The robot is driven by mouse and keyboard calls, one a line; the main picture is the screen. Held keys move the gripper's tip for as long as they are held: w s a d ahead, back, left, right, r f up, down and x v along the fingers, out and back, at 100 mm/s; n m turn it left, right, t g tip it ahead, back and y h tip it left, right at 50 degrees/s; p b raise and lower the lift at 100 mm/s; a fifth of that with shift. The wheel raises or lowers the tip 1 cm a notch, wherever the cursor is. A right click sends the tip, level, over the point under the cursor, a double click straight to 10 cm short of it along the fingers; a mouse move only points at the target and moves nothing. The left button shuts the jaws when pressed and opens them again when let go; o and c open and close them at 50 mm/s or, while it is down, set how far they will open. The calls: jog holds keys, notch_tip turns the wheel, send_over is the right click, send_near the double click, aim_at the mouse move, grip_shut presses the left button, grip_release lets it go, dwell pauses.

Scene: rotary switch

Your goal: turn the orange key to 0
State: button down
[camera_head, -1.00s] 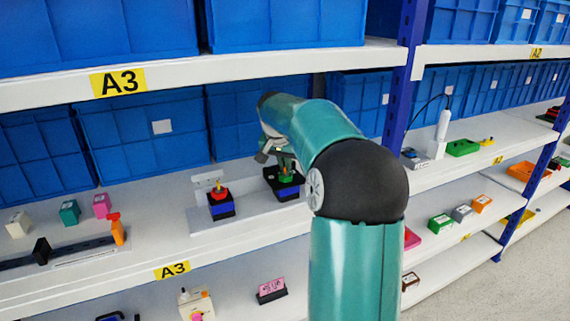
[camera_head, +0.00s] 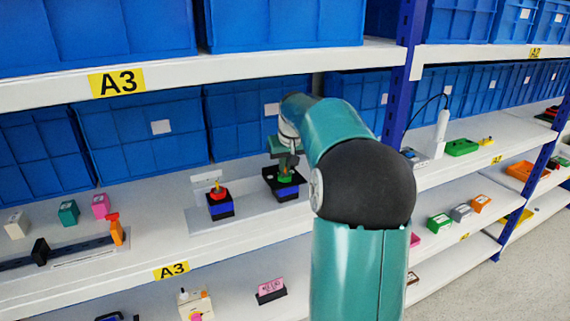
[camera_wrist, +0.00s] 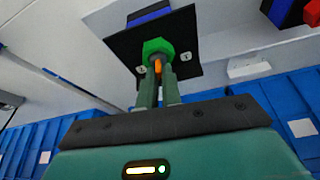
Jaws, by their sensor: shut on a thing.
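The orange key (camera_wrist: 157,66) sits in a green rotary switch (camera_wrist: 158,47) on a black plate in the wrist view. Two marks show on the plate, one on each side of the switch, too small to read. My gripper (camera_wrist: 158,80) is shut on the key, with one finger on each side of it. In the head view my gripper (camera_head: 286,162) reaches down from above onto the green switch (camera_head: 286,178), which stands on a black and blue base. The key itself is hidden there behind the fingers.
A second switch, red with a yellow key (camera_head: 219,192), stands just left on the same grey panel. Blue bins (camera_head: 240,125) stand close behind. The upper shelf edge (camera_head: 250,62) runs above the arm. Small blocks (camera_head: 68,212) lie further left.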

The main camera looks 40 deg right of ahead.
aim_at(287, 177)
jog(key=shift+n, duration=0.6)
jog(key=shift+y, duration=0.3)
jog(key=c, duration=1.6)
grip_release()
jog(key=shift+r, duration=0.1)
jog(key=shift+s+r, duration=0.1)
jog(key=shift+r, duration=0.15)
jog(key=shift+v, duration=1.25)
jog(key=s+a, duration=0.1)
jog(key=s, duration=0.2)
jog(key=s+a, duration=0.1)
jog(key=s, duration=0.3)
jog(key=s+a, duration=0.1)
jog(key=s, duration=0.3)
jog(key=shift+s+a+f, duration=0.1)
jog(key=shift+s+a, duration=0.05)
jog(key=shift+s, duration=0.1)
